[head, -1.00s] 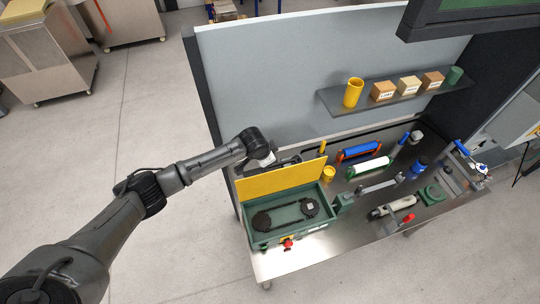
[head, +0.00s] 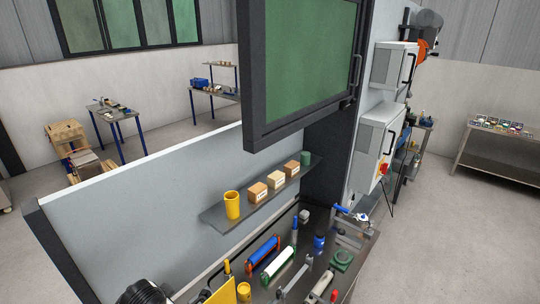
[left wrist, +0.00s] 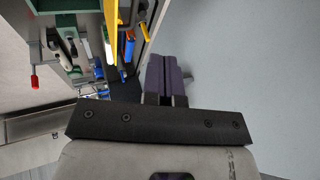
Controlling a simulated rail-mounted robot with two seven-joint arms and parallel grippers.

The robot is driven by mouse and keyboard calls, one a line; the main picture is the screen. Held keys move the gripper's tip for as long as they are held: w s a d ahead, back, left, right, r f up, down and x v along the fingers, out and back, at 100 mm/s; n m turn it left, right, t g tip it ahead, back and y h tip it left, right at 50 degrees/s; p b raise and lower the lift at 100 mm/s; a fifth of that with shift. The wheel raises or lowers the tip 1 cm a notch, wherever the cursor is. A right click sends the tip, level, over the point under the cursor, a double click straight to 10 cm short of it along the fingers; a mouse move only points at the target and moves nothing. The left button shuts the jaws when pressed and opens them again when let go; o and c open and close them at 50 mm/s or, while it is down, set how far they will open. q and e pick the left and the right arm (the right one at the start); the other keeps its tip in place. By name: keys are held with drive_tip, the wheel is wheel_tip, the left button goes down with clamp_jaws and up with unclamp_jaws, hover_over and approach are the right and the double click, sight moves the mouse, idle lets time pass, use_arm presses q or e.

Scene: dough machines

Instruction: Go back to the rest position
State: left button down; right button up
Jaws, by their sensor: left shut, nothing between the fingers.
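In the left wrist view my left gripper (left wrist: 166,78) is shut, with its dark fingers together and nothing between them. It is beside the grey back panel (left wrist: 225,60), with the workbench and its tools to the left in that view. In the head view only a black part of my left arm shows at the bottom edge; the gripper itself is not visible there. The yellow lid (head: 222,293) is partly cut off at the bottom of the head view. My right gripper is in neither view.
A shelf (head: 225,217) on the panel holds a yellow cup (head: 232,205), small boxes and a green cup. Below, the bench holds a blue roller (head: 263,251), a white roller (head: 278,262) and other tools. A dark-framed screen (head: 300,70) hangs above.

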use_arm(q)
drive_tip(key=d+r+t, duration=0.2)
drive_tip(key=d+r, duration=0.2)
drive_tip(key=r, duration=0.4)
drive_tip(key=s+d+r+n+t, duration=0.1)
drive_tip(key=s+d+r, duration=0.1)
drive_tip(key=s, duration=0.3)
drive_tip(key=s+d+r+t, duration=0.1)
drive_tip(key=s+d, duration=0.2)
drive_tip(key=s, duration=0.2)
drive_tip(key=s+f+n+g, duration=0.1)
drive_tip(key=s+f+g, duration=0.1)
drive_tip(key=s+f, duration=0.3)
drive_tip(key=s+f+n+g+h, duration=0.1)
drive_tip(key=s+f, duration=0.5)
drive_tip(key=s, duration=0.7)
drive_tip(key=s+f+n+g, duration=0.1)
drive_tip(key=s+f+g, duration=0.2)
drive_tip(key=s+f, duration=0.3)
drive_tip(key=s, duration=0.3)
drive_tip(key=shift+s+d+f+n+h, duration=0.2)
drive_tip(key=shift+s+d+n+h, duration=0.05)
drive_tip(key=shift+s+n+h, duration=0.15)
drive_tip(key=shift+w, duration=0.15)
